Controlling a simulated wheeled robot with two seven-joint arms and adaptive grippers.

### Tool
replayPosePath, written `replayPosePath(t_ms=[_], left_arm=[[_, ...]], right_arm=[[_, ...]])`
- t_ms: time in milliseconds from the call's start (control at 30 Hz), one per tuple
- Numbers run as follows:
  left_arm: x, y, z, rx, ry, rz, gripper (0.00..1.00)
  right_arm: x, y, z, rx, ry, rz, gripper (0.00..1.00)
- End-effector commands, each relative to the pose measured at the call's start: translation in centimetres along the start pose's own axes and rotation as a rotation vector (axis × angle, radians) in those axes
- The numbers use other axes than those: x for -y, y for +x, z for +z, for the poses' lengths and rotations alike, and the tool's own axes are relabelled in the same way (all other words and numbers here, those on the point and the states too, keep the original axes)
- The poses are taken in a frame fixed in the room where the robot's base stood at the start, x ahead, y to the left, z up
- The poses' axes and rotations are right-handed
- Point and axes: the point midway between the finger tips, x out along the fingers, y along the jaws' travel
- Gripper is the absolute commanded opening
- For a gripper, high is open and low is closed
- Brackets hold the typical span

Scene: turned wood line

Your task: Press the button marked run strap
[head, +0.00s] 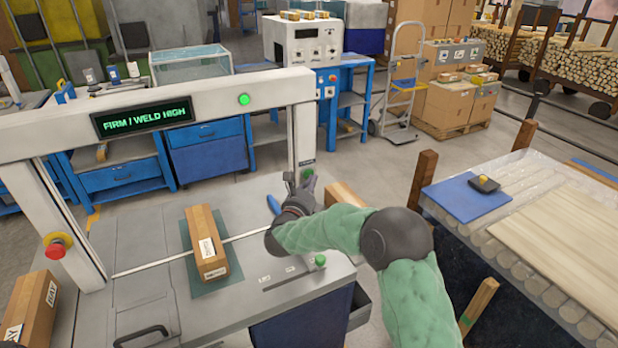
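The strapping machine has a pale arch (200,92) over a grey table. Its display (141,118) reads "FIRM / WELD HIGH". A green button (308,173) sits low on the arch's right post under a small label too small to read. My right gripper (303,184) is at that post, its fingers close to this button; I cannot tell whether they touch it or how far apart they are. Another green button (320,261) stands at the table's right front. A wooden bundle (206,242) lies under the arch on a dark green mat. My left gripper is not in view.
A red mushroom button (57,246) on yellow is on the left post. A green lamp (244,99) glows on the crossbeam. Another bundle (28,308) lies at the left front, and one (345,193) is behind my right arm. A roller table (535,225) stands right.

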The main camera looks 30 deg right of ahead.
Motion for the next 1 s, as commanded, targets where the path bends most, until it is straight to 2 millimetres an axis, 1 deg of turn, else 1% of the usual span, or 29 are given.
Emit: replayPosePath(t_ms=[333,1000], left_arm=[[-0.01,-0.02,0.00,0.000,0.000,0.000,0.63],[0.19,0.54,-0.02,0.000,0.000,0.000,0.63]], right_arm=[[0.05,0.03,0.07,0.000,0.001,-0.001,0.00],[-0.32,0.47,0.38,0.000,0.001,-0.001,0.00]])
